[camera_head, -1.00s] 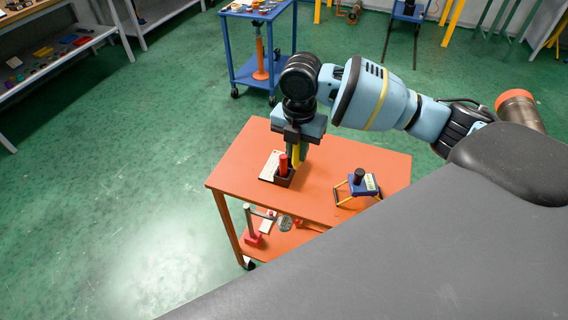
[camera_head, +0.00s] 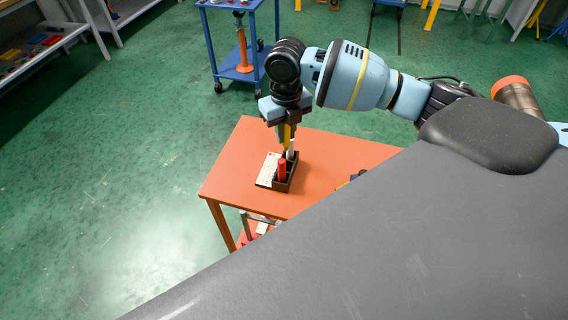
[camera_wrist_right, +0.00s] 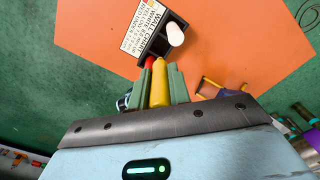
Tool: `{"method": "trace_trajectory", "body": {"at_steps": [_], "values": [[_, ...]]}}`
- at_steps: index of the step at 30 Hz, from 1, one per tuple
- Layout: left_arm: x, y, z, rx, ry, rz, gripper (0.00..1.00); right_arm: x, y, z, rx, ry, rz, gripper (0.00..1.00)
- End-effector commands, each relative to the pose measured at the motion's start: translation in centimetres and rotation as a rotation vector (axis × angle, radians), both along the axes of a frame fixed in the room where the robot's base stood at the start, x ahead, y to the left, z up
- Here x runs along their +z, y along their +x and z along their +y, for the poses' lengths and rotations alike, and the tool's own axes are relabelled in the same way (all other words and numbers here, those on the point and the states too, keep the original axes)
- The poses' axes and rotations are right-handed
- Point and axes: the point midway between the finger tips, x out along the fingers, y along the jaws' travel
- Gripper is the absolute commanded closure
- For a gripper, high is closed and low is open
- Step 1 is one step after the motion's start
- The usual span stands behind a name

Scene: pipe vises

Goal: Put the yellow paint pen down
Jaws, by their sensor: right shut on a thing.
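My right gripper (camera_head: 286,137) is shut on the yellow paint pen (camera_head: 287,132), which hangs upright above the table. In the right wrist view the yellow pen (camera_wrist_right: 160,84) sits between the two green fingers. Below and close to it is a black holder (camera_head: 291,180) with a red pen (camera_head: 282,168) and a white pen (camera_head: 291,148) standing in it. In the right wrist view the white pen (camera_wrist_right: 175,34) stands beyond the yellow one and the red pen (camera_wrist_right: 149,62) is beside it. I cannot tell if the yellow pen's lower end touches the holder. My left gripper is out of view.
The holder stands on an orange table (camera_head: 235,165) beside a white printed card (camera_head: 268,169). My grey body hides the table's near right part. A blue trolley (camera_head: 240,75) is behind.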

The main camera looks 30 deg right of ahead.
Motion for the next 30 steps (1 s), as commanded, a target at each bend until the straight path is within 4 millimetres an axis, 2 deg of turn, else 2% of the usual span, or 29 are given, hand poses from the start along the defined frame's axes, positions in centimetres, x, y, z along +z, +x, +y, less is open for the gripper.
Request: {"method": "trace_trajectory", "body": {"at_steps": [3,7,16,24,30], "values": [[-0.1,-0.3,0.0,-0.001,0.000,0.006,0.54,-2.1,-0.1,0.0,-0.001,-0.002,0.006,1.00],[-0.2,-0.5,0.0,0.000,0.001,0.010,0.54,-3.9,-0.1,0.0,-0.001,0.000,0.004,1.00],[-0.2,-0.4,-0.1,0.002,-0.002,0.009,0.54,-5.0,-0.1,0.0,-0.002,-0.001,0.002,1.00],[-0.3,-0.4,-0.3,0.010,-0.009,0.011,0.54,-8.8,-0.1,0.0,-0.002,-0.002,0.003,1.00],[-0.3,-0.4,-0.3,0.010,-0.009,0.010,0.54,-9.6,0.0,0.0,-0.001,-0.001,0.000,1.00]]}}
